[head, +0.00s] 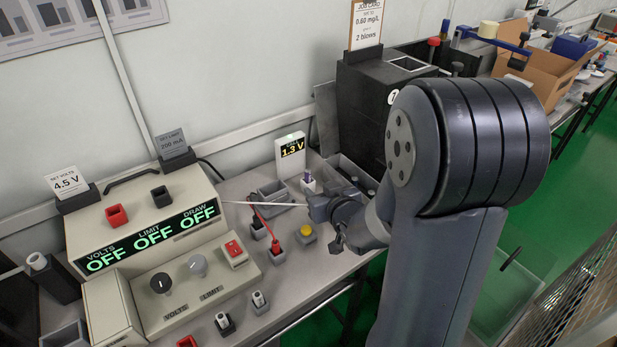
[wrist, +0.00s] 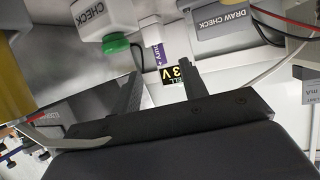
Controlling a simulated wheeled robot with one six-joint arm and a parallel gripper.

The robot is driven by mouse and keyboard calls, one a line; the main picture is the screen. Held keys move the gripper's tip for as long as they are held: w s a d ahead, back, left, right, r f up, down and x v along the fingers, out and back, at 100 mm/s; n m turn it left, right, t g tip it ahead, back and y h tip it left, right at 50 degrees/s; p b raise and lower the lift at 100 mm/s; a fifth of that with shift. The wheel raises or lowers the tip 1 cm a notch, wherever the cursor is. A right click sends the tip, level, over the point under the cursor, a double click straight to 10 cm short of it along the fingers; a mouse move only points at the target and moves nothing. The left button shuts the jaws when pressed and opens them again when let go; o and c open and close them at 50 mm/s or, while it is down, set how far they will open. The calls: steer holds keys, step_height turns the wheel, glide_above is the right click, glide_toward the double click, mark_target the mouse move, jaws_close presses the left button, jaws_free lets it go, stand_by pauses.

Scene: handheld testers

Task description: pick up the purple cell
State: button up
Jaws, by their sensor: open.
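The purple cell (head: 308,178) is a small cylinder with a white part and a purple label. In the head view it stands upright on the bench, just in front of the 1.3 V meter (head: 291,152). In the wrist view the purple cell (wrist: 158,52) shows beyond the gap between my fingertips, with its lettering partly visible. My gripper (wrist: 160,80) is open, with nothing between its fingers. In the head view my gripper (head: 322,207) is beside the cell, toward the front right; its fingertips are hard to make out there.
A grey draw-check box (wrist: 225,27) and a check box with a green button (wrist: 116,43) flank the cell. In the head view, a grey tray (head: 277,193), red leads, a yellow button (head: 306,231) and a beige power supply (head: 150,235) lie left of my arm.

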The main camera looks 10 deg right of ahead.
mark_target(309, 174)
steer(key=x, duration=0.4)
steer(key=shift+w+a, duration=0.1)
steer(key=shift+w, duration=0.6)
steer(key=shift+w+r+x, duration=0.1)
steer(key=shift+r+x, duration=0.15)
steer(key=shift+x, duration=0.9)
steer(key=shift+w+r+x, duration=0.1)
steer(key=shift+r+x, duration=0.1)
steer(key=shift+x, duration=0.9)
steer(key=shift+c, duration=0.2)
jaws_close()
